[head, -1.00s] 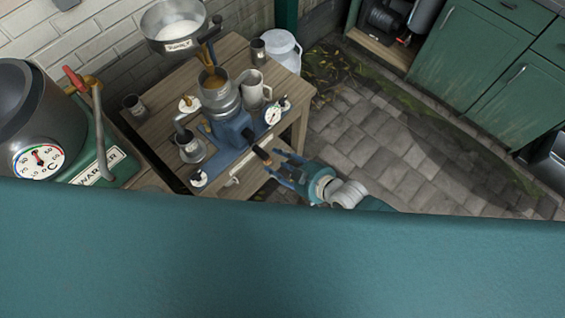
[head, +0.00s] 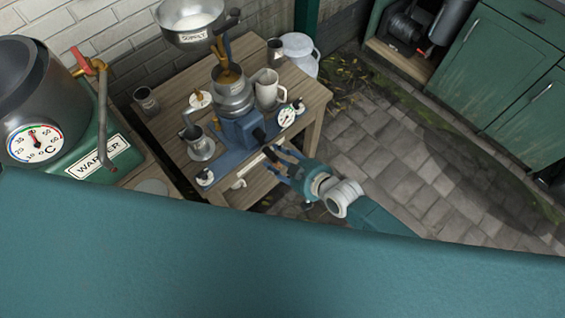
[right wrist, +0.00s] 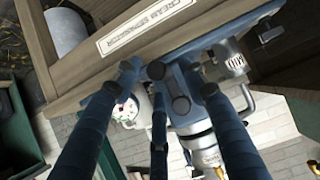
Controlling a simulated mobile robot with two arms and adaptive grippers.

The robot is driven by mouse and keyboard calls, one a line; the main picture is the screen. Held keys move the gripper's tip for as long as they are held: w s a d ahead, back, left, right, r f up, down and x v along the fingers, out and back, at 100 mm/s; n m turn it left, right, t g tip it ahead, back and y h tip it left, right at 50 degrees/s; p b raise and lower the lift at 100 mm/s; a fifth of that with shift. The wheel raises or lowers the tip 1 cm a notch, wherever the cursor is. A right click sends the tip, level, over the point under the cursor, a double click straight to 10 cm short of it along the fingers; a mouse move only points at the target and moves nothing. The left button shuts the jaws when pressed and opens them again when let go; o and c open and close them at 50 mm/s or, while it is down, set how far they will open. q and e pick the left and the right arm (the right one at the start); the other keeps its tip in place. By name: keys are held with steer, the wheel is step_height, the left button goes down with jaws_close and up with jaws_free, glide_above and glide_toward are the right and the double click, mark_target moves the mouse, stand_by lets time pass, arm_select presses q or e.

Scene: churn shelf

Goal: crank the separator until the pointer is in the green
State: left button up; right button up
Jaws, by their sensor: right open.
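The separator (head: 240,129) is a blue machine with a metal bowl, standing on the wooden table (head: 188,88). Its white round dial (head: 287,117) has a pointer too small to read; the dial also shows in the right wrist view (right wrist: 126,110). A dark crank arm (head: 260,135) sticks out from the separator toward the table's front edge. My right gripper (head: 279,162) is open, its blue fingers around or beside the crank's outer end; I cannot tell whether they touch. In the right wrist view its fingers (right wrist: 157,72) overlap the separator. My left gripper is not in view.
A supply bowl (head: 190,18) sits above the separator. A jug (head: 268,90) and metal cups stand on the table. A green warmer (head: 95,150) with a temperature dial is at left. The paved floor (head: 390,150) at right is clear.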

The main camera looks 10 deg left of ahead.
steer(key=shift+b+x, duration=0.95)
steer(key=shift+x, duration=0.4)
steer(key=shift+w+a+f, duration=0.1)
steer(key=shift+a+f, duration=0.05)
steer(key=shift+a, duration=0.05)
steer(key=shift+c, duration=0.5)
steer(key=c, duration=0.9)
